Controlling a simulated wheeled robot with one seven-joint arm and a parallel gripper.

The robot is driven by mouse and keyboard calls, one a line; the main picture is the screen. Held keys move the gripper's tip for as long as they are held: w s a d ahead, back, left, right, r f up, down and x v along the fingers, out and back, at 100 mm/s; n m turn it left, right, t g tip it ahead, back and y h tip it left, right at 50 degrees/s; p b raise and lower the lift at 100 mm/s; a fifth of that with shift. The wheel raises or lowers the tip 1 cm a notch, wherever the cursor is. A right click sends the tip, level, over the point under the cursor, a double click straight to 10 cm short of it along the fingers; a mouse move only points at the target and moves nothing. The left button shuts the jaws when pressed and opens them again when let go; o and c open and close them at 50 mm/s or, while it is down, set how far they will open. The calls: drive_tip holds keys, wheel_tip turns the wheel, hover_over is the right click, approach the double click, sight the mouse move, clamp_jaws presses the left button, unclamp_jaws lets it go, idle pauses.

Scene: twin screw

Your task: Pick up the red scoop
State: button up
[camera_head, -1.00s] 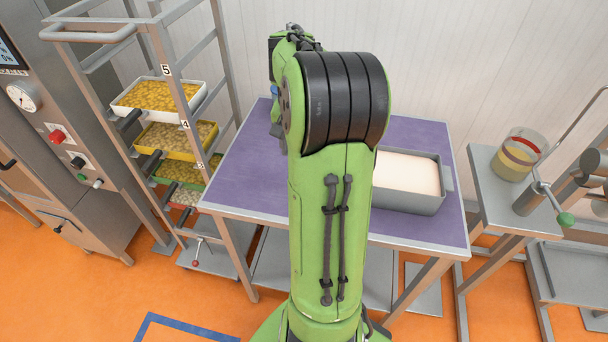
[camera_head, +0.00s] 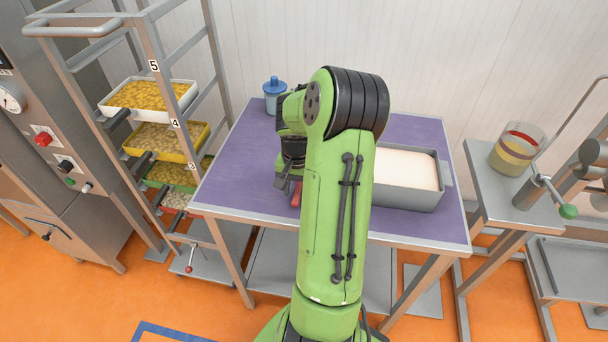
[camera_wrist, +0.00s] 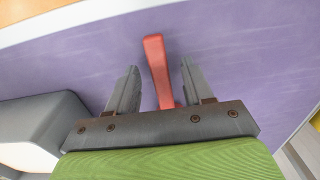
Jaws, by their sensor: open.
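The red scoop (camera_wrist: 157,65) shows in the wrist view as a red handle on the purple table top. The handle lies lengthwise between the two open fingers of my gripper (camera_wrist: 157,85), with a gap on each side. The rest of the scoop is hidden behind the gripper body. In the head view a small red part of the scoop (camera_head: 296,195) shows just beside my gripper (camera_head: 285,182). My gripper is open and empty, low over the table; I cannot tell its exact height above the handle.
A grey bin with pale contents (camera_head: 408,198) stands on the purple table (camera_head: 235,185), right of my arm. A blue-lidded jar (camera_head: 274,95) stands at the back left. A tray rack (camera_head: 170,110) is on the left. The front left of the table is clear.

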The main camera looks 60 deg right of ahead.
drive_tip(key=shift+r, duration=0.1)
clamp_jaws()
